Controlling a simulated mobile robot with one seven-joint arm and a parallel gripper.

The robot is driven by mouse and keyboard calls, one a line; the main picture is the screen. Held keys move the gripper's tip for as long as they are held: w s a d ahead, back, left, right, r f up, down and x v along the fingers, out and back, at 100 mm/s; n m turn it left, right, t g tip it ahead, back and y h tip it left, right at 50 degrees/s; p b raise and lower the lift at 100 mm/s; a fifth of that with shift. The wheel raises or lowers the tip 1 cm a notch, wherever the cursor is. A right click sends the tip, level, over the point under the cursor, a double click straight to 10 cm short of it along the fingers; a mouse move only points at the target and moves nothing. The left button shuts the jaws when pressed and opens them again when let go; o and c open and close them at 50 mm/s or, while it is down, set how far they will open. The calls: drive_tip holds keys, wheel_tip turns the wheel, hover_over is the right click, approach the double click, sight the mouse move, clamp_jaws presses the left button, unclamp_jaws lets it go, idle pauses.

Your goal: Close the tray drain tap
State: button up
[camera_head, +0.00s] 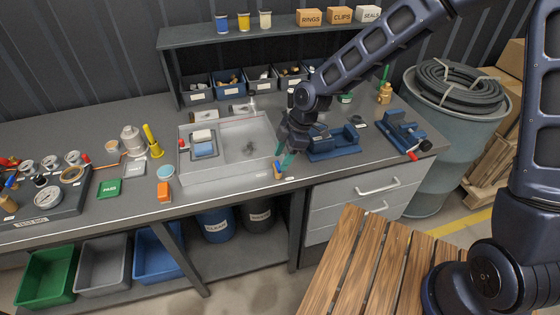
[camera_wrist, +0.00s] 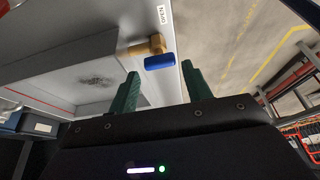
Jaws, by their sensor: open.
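The tray drain tap has a brass body (camera_wrist: 150,46) and a blue handle (camera_wrist: 160,62). It sits at the front edge of the grey metal tray (camera_head: 225,181), and a small part of the tap (camera_head: 278,172) shows in the head view. My gripper (camera_head: 284,161) reaches down over the tray's front right corner with green fingers. In the wrist view my gripper (camera_wrist: 160,85) is open and empty. The blue handle appears between and beyond the fingertips, with no clear contact. A small label (camera_wrist: 162,15) is beside the tap.
The tray holds a blue-and-white item (camera_head: 203,145) and a dark stain (camera_head: 249,149). Floor space lies before the bench.

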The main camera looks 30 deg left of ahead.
sight(278, 167)
drive_tip(key=shift+x, duration=1.2)
drive_tip(key=c, duration=0.7)
